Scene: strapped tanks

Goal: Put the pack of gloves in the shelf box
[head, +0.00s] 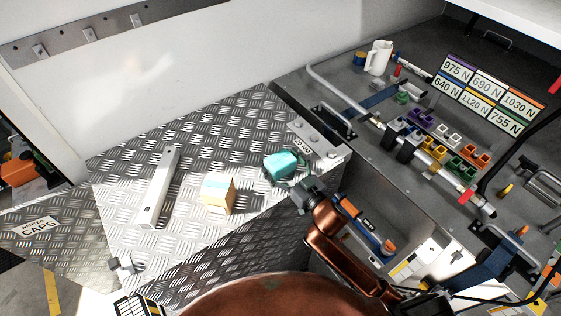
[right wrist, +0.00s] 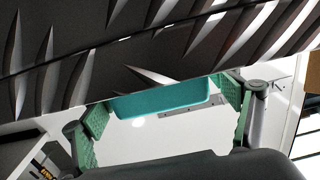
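The pack of gloves appears to be the teal block (head: 281,165) near the right end of the tread-plate top. My right gripper (head: 296,182) is at its near right side. In the right wrist view the teal pack (right wrist: 160,100) spans the gap between the green-padded fingers (right wrist: 165,105), with both pads against its ends, so the gripper looks shut on it. I cannot tell whether the pack rests on the plate or is just above it. My left gripper is not in view. I cannot make out which thing is the shelf box.
On the tread plate (head: 120,190) lie a long pale bar (head: 159,187) and a cream-and-orange carton (head: 218,193). A grey bench (head: 330,75) at right holds a white jug (head: 378,57), coloured clips and a label board (head: 488,95). The plate's back left is clear.

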